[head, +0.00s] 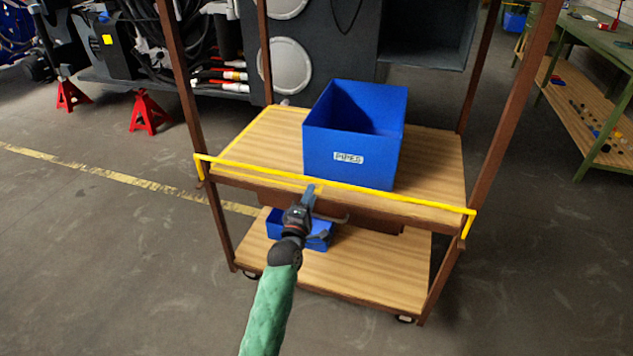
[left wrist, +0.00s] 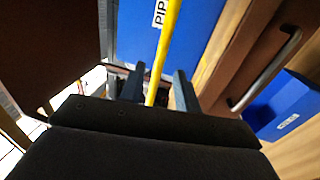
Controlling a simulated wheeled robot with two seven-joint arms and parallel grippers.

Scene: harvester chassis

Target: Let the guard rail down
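The yellow guard rail (head: 420,202) runs across the front edge of the cart's upper shelf (head: 255,150), just above the board. My left gripper (head: 311,189) reaches up to the rail's middle from the front. In the left wrist view the rail (left wrist: 168,40) passes between the two fingers of the left gripper (left wrist: 159,75). The fingers are apart, with gaps on both sides of the rail, so it is open around or just before it. Exact depth is hard to tell. My right gripper is not in view.
A blue bin (head: 340,165) labelled PIPES stands on the upper shelf behind the rail. A drawer with a handle is under the shelf, and a smaller blue bin (head: 320,243) sits on the lower shelf (head: 370,275). Brown posts (head: 500,130) flank the cart. Floor in front is clear.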

